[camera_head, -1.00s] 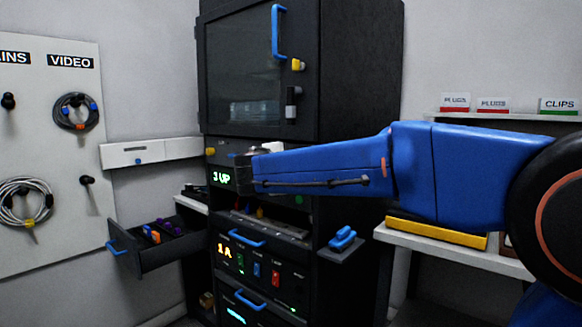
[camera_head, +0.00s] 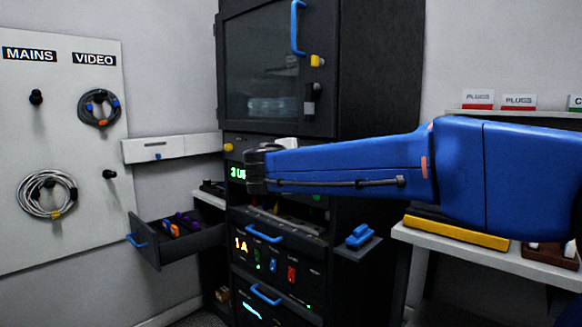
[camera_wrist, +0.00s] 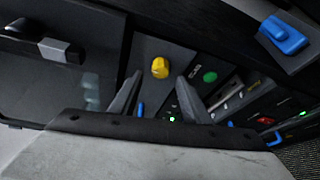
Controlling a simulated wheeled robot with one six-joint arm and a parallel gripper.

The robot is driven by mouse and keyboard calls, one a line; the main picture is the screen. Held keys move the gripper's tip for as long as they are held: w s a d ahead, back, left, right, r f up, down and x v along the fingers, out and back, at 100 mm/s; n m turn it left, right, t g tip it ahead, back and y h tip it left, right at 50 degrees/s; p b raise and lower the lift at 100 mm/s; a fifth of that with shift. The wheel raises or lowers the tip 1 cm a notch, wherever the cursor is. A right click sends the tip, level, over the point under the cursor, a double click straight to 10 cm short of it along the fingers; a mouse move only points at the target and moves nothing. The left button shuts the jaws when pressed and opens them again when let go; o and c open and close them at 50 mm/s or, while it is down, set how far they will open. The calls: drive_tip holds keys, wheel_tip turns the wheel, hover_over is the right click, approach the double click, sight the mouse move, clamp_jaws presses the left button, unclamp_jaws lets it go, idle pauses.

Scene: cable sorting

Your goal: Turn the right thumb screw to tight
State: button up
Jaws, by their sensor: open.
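The right thumb screw (camera_wrist: 160,67) is a yellow knob on a dark panel of the rack, seen in the wrist view. My gripper (camera_wrist: 159,80) is open, with its two grey fingers apart and pointing toward the panel. The knob shows between and just beyond the fingertips, and nothing is held. I cannot tell whether the fingers touch it. In the head view my blue arm crosses in front of the rack and hides this screw. Another yellow knob (camera_head: 228,147) shows at the left end of the panel with a green lit display (camera_head: 238,172).
A green round spot (camera_wrist: 210,77) is beside the screw. The glass cabinet door (camera_head: 262,75) is above the panel. A side shelf with a blue object (camera_head: 360,236) sticks out at the right. An open drawer (camera_head: 180,244) juts out at the left.

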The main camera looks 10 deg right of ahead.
drive_tip(key=v, duration=1.3)
drive_tip(key=shift+s, duration=0.3)
drive_tip(key=shift+a+f, duration=0.1)
drive_tip(key=s+d+f+m+g+y, duration=0.1)
drive_tip(key=s+d+f+m+g, duration=0.25)
drive_tip(key=s+d+f, duration=0.4)
drive_tip(key=s+d+f+m+g+y, duration=0.15)
drive_tip(key=s+d+f+g, duration=0.25)
drive_tip(key=d+f, duration=0.6)
drive_tip(key=s+a+f+m+g+y, duration=0.1)
drive_tip(key=s+f+m+y, duration=0.5)
drive_tip(key=s+f, duration=1)
drive_tip(key=shift+s+a+f+m+g, duration=0.25)
drive_tip(key=shift+m+g, duration=0.2)
drive_tip(key=shift+m, duration=0.65)
drive_tip(key=shift+f, duration=0.2)
drive_tip(key=c, duration=0.3)
drive_tip(key=shift+s+f, duration=0.1)
drive_tip(key=shift+s, duration=0.05)
